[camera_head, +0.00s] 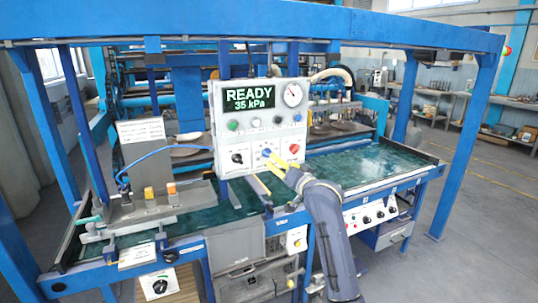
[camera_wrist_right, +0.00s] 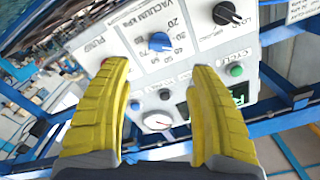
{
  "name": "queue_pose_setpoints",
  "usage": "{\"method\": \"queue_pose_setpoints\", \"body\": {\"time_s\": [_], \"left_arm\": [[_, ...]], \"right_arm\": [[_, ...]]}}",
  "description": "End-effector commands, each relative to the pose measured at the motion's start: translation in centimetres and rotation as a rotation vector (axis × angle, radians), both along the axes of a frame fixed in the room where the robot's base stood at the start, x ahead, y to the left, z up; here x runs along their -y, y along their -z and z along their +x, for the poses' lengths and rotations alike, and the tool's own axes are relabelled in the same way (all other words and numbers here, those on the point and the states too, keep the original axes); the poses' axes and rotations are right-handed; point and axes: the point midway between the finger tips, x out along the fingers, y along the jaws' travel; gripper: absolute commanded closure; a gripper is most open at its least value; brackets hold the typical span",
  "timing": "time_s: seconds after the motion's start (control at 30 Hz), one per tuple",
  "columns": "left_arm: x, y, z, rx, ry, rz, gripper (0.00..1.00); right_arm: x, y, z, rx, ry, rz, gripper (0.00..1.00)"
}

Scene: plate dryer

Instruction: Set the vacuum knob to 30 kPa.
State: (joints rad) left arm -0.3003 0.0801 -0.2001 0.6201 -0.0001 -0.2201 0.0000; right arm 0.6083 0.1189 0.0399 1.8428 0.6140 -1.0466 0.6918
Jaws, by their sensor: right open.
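The blue vacuum knob (camera_head: 267,153) sits on the lower middle of the white control panel (camera_head: 222,106). The display (camera_head: 249,96) reads READY 35 kPa. My right gripper (camera_head: 273,162) is open, its yellow fingertips at the panel by the knob. In the right wrist view, which is turned over, the blue knob (camera_wrist_right: 160,42) shows in the gap between the spread fingers (camera_wrist_right: 160,68), with nothing gripped. The VACUUM kPa scale beside it shows 20 and 40; its pointer is too small to read. My left gripper is not in view.
A black load knob (camera_head: 237,158) is left of the vacuum knob and a red knob (camera_head: 294,149) is right of it. A round gauge (camera_head: 293,94) and a row of buttons are above. A green work surface (camera_head: 365,165) spreads out to the right.

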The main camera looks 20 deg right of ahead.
Motion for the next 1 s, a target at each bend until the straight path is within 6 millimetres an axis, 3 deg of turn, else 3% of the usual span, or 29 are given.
{"method": "queue_pose_setpoints", "body": {"time_s": [0.2, 0.5, 0.73, 1.0], "left_arm": [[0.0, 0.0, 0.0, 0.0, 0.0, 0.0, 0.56], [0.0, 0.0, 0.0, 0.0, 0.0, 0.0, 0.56], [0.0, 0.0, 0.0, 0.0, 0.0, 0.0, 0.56], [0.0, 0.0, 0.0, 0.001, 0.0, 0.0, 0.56]], "right_arm": [[-0.6, -0.1, 3.8, -0.001, 0.001, 0.0, 0.4], [-1.3, 0.0, 8.1, 0.0, 0.001, -0.001, 0.4], [-1.6, 0.0, 10.0, 0.0, 0.001, -0.001, 0.4], [-1.7, 0.0, 10.7, 0.001, 0.001, -0.001, 0.4]]}}
